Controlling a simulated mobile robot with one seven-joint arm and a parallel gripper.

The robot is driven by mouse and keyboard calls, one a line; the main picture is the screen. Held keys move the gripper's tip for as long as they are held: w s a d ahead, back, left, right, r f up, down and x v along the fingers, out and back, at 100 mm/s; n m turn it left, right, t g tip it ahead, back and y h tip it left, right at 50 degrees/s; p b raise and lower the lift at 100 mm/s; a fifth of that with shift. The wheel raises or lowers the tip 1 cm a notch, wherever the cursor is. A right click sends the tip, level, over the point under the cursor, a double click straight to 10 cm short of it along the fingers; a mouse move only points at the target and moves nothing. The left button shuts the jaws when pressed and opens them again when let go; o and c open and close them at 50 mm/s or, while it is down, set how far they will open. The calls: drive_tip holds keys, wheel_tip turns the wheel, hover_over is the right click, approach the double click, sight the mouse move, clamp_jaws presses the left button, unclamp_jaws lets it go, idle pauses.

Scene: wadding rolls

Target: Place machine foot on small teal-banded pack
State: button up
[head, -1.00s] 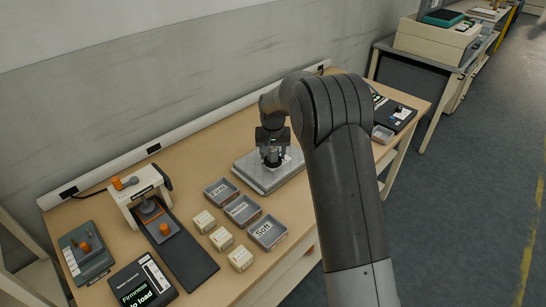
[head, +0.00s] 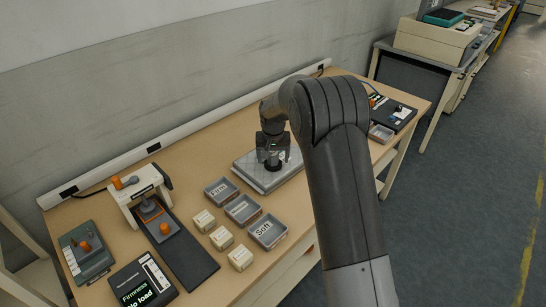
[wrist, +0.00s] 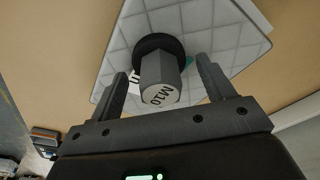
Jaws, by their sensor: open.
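The machine foot is a grey hex-shaped piece marked M10 (wrist: 160,82) with a round black base. It stands between my fingers in the wrist view, and its dark base shows in the head view (head: 272,166). My gripper (wrist: 162,66) is open around it, with a gap on each side; it also shows in the head view (head: 273,150). A teal patch (wrist: 188,62) and a white label edge (wrist: 133,82) show beside the black base. They look like parts of the small teal-banded pack under the foot, mostly hidden. Whether the foot sits centred on it, I cannot tell.
A grey quilted pad (head: 253,181) lies under the foot. Trays (head: 241,209), one marked Firm and one Soft, and cream blocks (head: 221,238) stand in front-left. A press-like device (head: 140,205) and a Firmness display (head: 142,284) are further left. A dark panel (head: 397,115) is at right.

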sight(273, 157)
drive_tip(key=r, duration=0.3)
drive_tip(key=s+r, duration=0.1)
drive_tip(key=r, duration=0.7)
drive_tip(key=shift+s, duration=0.25)
drive_tip(key=s+d+r+t, duration=0.1)
drive_tip(key=s+d+r, duration=0.4)
drive_tip(key=s+r, duration=0.3)
drive_tip(key=s+d+r+t, duration=0.1)
drive_tip(key=s+d+r, duration=0.4)
drive_tip(key=s, duration=0.6)
drive_tip(key=s+d+t, duration=0.1)
drive_tip(key=s+d, duration=0.1)
drive_tip(key=s, duration=0.8)
drive_tip(key=s+d+f, duration=0.1)
drive_tip(key=s+d, duration=0.1)
drive_tip(key=s, duration=0.9)
drive_tip(key=shift+s+t, duration=0.15)
drive_tip(key=shift+t, duration=0.25)
drive_tip(key=shift+d, duration=0.1)
